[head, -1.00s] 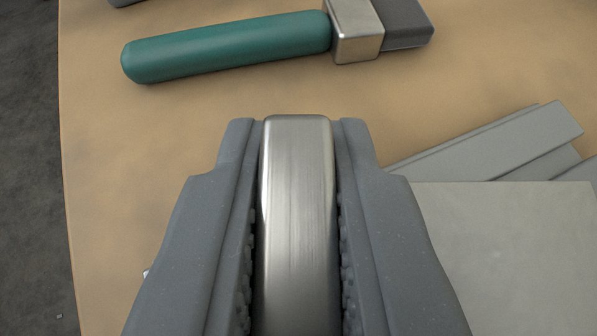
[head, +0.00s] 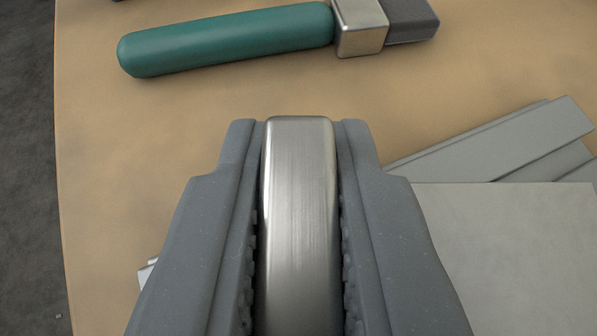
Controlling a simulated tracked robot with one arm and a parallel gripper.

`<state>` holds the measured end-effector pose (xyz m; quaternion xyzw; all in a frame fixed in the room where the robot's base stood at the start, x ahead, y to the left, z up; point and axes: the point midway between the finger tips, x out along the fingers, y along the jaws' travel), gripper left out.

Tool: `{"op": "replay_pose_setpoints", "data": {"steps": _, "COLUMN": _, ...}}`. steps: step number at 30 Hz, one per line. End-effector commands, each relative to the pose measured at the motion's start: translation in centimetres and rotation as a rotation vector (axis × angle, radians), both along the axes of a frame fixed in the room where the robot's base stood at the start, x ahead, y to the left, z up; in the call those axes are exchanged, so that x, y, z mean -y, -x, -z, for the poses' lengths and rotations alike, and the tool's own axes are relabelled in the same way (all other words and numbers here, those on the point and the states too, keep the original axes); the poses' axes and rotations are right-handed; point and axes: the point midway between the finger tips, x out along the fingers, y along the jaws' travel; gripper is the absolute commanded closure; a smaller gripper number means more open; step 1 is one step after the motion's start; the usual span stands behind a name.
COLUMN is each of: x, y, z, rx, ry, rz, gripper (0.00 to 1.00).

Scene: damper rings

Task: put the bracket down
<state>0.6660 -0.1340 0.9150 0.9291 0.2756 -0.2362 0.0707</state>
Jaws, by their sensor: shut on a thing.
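The bracket (head: 298,215) is a brushed silver metal piece with rounded edges in the lower middle of the head view. My gripper (head: 299,150) is shut on it, with one grey finger against each side. Its lower part runs out of the bottom of the picture. The tan table top (head: 150,140) lies below; whether the bracket touches it cannot be told.
A brush-like tool with a teal handle (head: 225,38) lies across the table at the top. Grey flat strips (head: 500,140) and a pale grey plate (head: 510,250) lie at the right. A small light metal piece (head: 147,272) shows left of my gripper. Bare table lies between the tool and my gripper.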

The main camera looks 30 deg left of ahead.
Motion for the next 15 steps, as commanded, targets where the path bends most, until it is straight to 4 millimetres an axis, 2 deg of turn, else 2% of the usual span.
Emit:
{"op": "replay_pose_setpoints", "data": {"steps": 2, "x": 0.00, "y": -0.01, "z": 0.05, "rx": 0.001, "ry": 0.000, "rz": 0.001, "gripper": 1.00}}
{"op": "replay_pose_setpoints", "data": {"steps": 3, "x": 0.01, "y": -0.01, "z": 0.00, "rx": 0.001, "ry": 0.000, "rz": 0.001, "gripper": 0.74}}
{"op": "replay_pose_setpoints", "data": {"steps": 5, "x": 0.01, "y": 0.00, "z": -0.01, "rx": 0.001, "ry": 0.000, "rz": 0.001, "gripper": 0.60}}
{"op": "replay_pose_setpoints", "data": {"steps": 15, "x": 0.16, "y": 0.20, "z": -0.14, "rx": 0.000, "ry": 0.000, "rz": 0.000, "gripper": 0.60}}
